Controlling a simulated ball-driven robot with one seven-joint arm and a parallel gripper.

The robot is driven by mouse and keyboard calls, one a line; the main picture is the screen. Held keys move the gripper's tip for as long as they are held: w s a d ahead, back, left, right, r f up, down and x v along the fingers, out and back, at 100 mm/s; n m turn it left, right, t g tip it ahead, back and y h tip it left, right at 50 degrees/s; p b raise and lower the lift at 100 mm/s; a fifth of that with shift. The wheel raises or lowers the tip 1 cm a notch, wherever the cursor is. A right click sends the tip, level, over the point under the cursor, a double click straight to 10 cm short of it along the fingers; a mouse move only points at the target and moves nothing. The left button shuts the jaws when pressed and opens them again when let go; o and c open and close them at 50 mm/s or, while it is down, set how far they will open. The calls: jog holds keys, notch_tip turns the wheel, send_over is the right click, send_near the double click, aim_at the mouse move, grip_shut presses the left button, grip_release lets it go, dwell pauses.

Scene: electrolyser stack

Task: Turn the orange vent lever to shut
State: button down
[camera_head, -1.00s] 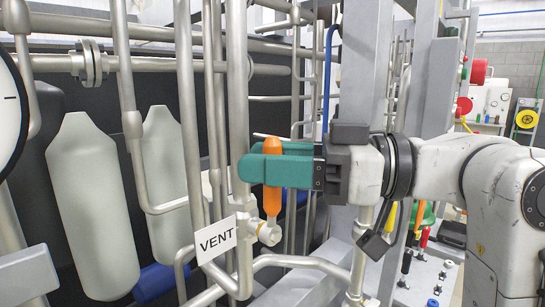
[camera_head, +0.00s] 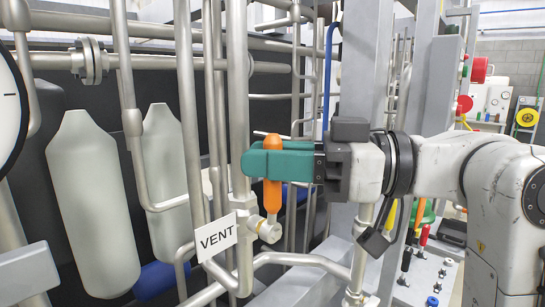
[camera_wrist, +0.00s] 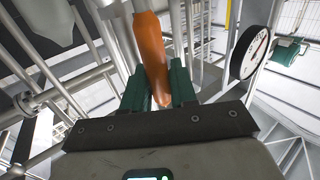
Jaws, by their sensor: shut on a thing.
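The orange vent lever (camera_head: 273,189) stands upright on its valve (camera_head: 267,231), beside the white VENT sign (camera_head: 216,238). My gripper (camera_head: 265,163) reaches in from the right with green fingers, one in front of and one behind the lever. It is shut on the lever's upper part, with the rounded top showing above the fingers. In the wrist view the lever (camera_wrist: 151,50) runs between the two green fingers (camera_wrist: 158,88). The rear finger is mostly hidden in the head view.
Vertical grey pipes (camera_head: 240,110) stand close to the left of the fingers. A horizontal pipe (camera_head: 300,260) runs below the valve. Two pale cylinders (camera_head: 93,205) hang at the left. A gauge (camera_wrist: 249,52) shows in the wrist view.

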jog(key=w+d+f+m+t, duration=0.2)
jog(key=f+m+t, duration=0.1)
jog(key=m, duration=0.5)
jog(key=w+d+f+m+t, duration=0.2)
jog(key=w+f+m+t, duration=0.1)
jog(key=m+t, duration=0.3)
jog(key=w+d+f+m+t+y+p, duration=0.1)
jog(key=m+t, duration=0.4)
jog(key=m, duration=0.6)
jog(key=shift+w+d+f, duration=0.4)
jog(key=shift+w+f, duration=0.25)
jog(key=shift+f, duration=0.65)
jog(key=c, duration=1.1)
grip_release()
jog(key=shift+o, duration=0.3)
